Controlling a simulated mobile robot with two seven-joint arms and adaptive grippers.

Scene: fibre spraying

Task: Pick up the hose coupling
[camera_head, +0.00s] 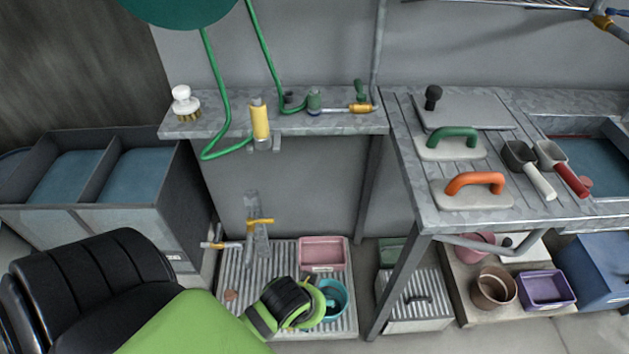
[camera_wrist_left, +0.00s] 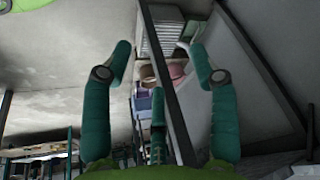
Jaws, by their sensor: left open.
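A yellow cylindrical fitting (camera_head: 260,120) hangs upright in a bracket at the shelf's front edge, with a green hose (camera_head: 222,105) looping to it; it looks like the hose coupling. A second hose runs to a green fitting (camera_head: 313,101) on the shelf, so I cannot be sure which is the coupling. My left gripper (camera_wrist_left: 160,65) is open, with nothing between its teal fingers in the left wrist view. The right gripper is not in view.
A white brush (camera_head: 184,101) stands at the shelf's left end. A pink tray (camera_head: 322,253) lies on the grate. Bins (camera_head: 110,218) stand at left.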

